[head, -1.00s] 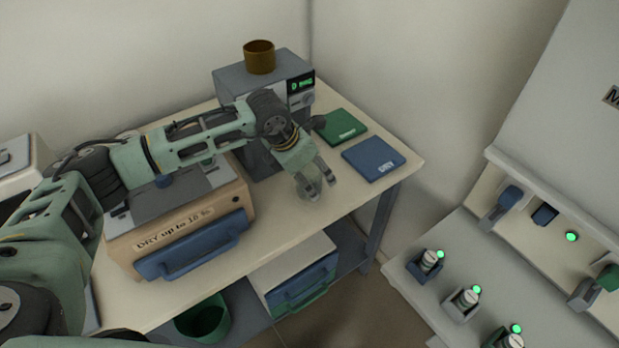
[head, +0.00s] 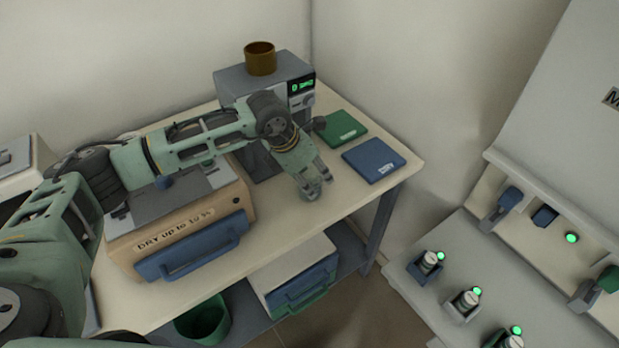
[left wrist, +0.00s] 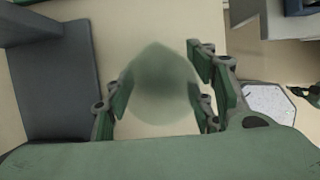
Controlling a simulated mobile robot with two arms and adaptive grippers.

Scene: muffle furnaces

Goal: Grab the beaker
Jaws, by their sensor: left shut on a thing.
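The beaker (left wrist: 162,85) is a clear, greenish glass vessel, seen from above between the fingers in the left wrist view. In the head view it is mostly hidden by the hand and hard to make out. My left gripper (head: 312,190) is at the front of the table top, beside the grey device, and it also shows in the left wrist view (left wrist: 160,100). Its fingers are shut on the beaker, one on each side. I cannot tell whether the beaker touches the table. My right gripper is not in view.
A green mat (head: 340,128) and a blue mat (head: 374,160) lie to the right. A box labelled DRY (head: 180,236) sits left.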

